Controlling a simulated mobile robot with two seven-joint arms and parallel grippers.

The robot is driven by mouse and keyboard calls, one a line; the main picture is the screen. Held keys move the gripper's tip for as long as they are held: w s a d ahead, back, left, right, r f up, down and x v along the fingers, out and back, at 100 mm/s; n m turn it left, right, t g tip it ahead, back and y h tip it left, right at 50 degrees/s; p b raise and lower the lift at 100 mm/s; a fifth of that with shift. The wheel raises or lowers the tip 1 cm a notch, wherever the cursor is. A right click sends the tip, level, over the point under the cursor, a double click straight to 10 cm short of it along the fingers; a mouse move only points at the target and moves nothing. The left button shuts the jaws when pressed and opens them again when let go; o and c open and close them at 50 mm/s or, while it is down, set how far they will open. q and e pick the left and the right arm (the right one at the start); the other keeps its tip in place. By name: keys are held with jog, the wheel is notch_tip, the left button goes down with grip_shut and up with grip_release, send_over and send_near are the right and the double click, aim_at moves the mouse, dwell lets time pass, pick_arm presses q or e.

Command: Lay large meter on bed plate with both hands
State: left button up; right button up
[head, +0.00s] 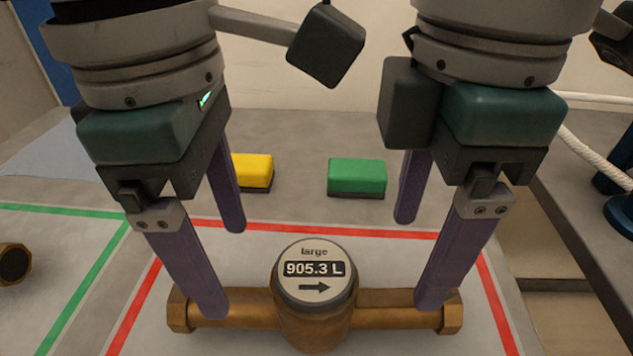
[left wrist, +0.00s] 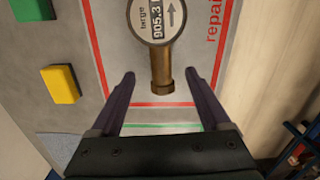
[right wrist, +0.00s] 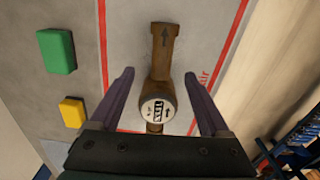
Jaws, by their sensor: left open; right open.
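The large meter (head: 318,310) lies on the grey surface inside a red outline. Its round dial reads "large" and 905.3 L, and a brass pipe stub extends to each side. My left gripper (head: 223,272) is open at the left stub; in the left wrist view the stub end (left wrist: 162,85) lies between its fingers. My right gripper (head: 418,264) is open at the right stub; in the right wrist view the stub (right wrist: 163,55) lies between its fingers. Neither gripper holds the meter. I cannot identify the bed plate in these views.
A yellow block (head: 253,172) and a green block (head: 357,177) stand behind the meter. Another brass piece (head: 14,264) shows at the left edge, beside a green outline. A white rope (head: 598,150) and blue hardware (head: 622,210) are at the right, beyond the surface's edge.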

aim_at(235, 297)
pick_arm(q)
jog(key=shift+w+a+r, duration=0.1)
jog(key=shift+w, duration=0.2)
pick_arm(e)
jog(key=shift+w, duration=0.2)
pick_arm(q)
jog(key=shift+s, duration=0.4)
pick_arm(e)
jog(key=shift+s+f, duration=0.1)
jog(key=shift+s, duration=0.25)
jog(key=shift+f, duration=0.1)
pick_arm(q)
notch_tip(235, 297, down, 10)
pick_arm(e)
notch_tip(235, 297, down, 10)
jog(key=shift+r, duration=0.15)
pick_arm(q)
jog(key=shift+c, duration=0.2)
pick_arm(e)
jog(key=shift+c, duration=0.2)
pick_arm(q)
grip_shut()
pick_arm(e)
grip_shut()
pick_arm(q)
jog(key=shift+r, duration=0.1)
pick_arm(e)
jog(key=shift+r, duration=0.1)
